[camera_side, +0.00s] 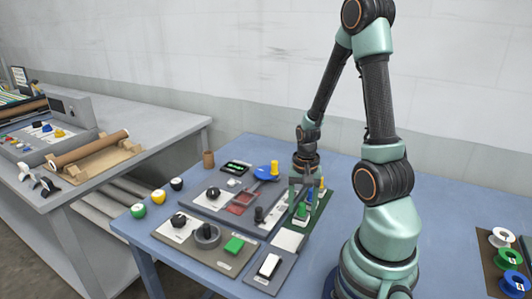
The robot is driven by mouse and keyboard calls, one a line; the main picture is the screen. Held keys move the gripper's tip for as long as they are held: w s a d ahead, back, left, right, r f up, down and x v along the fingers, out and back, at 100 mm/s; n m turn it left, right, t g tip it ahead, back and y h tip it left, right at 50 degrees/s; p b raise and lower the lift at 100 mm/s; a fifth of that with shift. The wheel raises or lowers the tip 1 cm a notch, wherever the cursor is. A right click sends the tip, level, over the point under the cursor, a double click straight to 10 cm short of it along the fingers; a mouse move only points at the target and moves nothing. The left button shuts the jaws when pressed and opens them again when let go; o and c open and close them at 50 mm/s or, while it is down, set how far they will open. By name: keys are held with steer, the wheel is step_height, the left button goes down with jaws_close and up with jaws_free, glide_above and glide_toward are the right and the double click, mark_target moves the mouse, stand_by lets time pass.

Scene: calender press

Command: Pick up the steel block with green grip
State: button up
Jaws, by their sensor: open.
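A block with a green grip (301,211) stands on a dark green tray (317,217), near the tray's front end. Its lower part is small and hard to make out. Blocks with yellow and blue grips (322,184) stand farther back on the same tray. My gripper (303,192) is open and points down over the tray, close behind and above the green grip. I cannot tell whether its fingers touch any block, as they partly cover the yellow one.
A control panel with black knobs and a green button (234,245) lies left of the tray. A white rocker switch (268,265) is in front. Green, yellow and black balls (138,211) line the left edge. Spools (502,237) stand far right. The table right of my arm is mostly clear.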

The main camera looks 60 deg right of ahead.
jaws_close()
